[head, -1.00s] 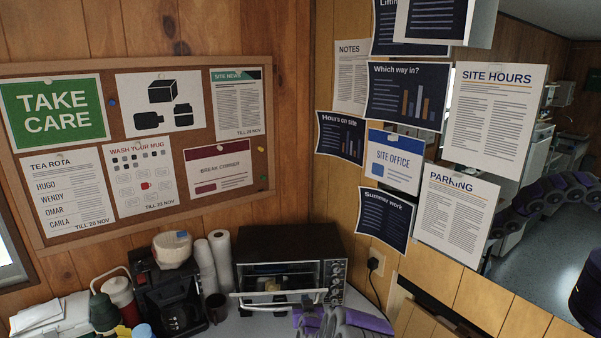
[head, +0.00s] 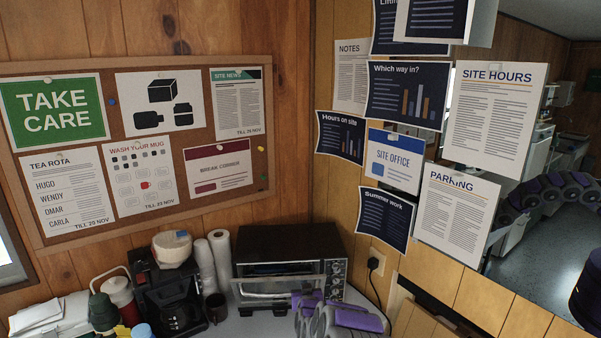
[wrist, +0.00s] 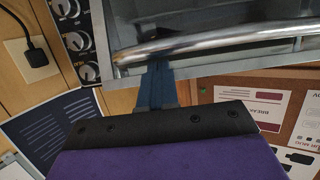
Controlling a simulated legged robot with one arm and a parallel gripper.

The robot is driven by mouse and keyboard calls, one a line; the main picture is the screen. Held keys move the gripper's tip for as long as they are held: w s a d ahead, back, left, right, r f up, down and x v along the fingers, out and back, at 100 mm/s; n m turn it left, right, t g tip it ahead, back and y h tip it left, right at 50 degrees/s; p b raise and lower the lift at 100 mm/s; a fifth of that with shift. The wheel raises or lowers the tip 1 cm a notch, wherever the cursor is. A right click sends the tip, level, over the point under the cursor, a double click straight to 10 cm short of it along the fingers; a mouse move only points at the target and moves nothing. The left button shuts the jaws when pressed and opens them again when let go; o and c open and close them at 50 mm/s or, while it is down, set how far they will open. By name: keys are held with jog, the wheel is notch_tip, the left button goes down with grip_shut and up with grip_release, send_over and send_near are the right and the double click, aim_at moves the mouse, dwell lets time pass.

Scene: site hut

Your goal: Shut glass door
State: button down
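The glass door (head: 280,291) is on the front of a small black oven (head: 290,242) on the counter. It is tilted up and looks partly open, with dark oven interior showing above its upper edge. A bright metal handle (wrist: 215,35) runs across the door in the wrist view. My gripper (wrist: 157,68) has its blue fingers together and empty, with the tips at the door beside the handle. They look to be touching it, but exact contact is unclear. In the head view my purple and grey arm covers the fingers and the door's lower right.
Oven knobs (wrist: 77,42) and a wall socket with plug (head: 375,262) are right of the door in the head view. A dark mug (head: 216,307), paper rolls (head: 221,258) and a coffee machine (head: 178,300) stand close on the left. Posters hang on the right wall.

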aim_at(303, 278)
jog(key=shift+w+a+r, duration=0.1)
jog(key=shift+w+r, duration=0.2)
jog(key=shift+w, duration=0.45)
jog(key=shift+w+a+r, duration=0.1)
jog(key=shift+w+r, duration=0.2)
jog(key=shift+w, duration=0.4)
jog(key=shift+w+r+b, duration=0.2)
jog(key=shift+w+b, duration=0.2)
jog(key=shift+w, duration=0.5)
jog(key=p+v, duration=0.3)
jog(key=v, duration=0.4)
jog(key=shift+r+p, duration=0.15)
jog(key=shift+p, duration=0.25)
jog(key=shift+s, duration=0.1)
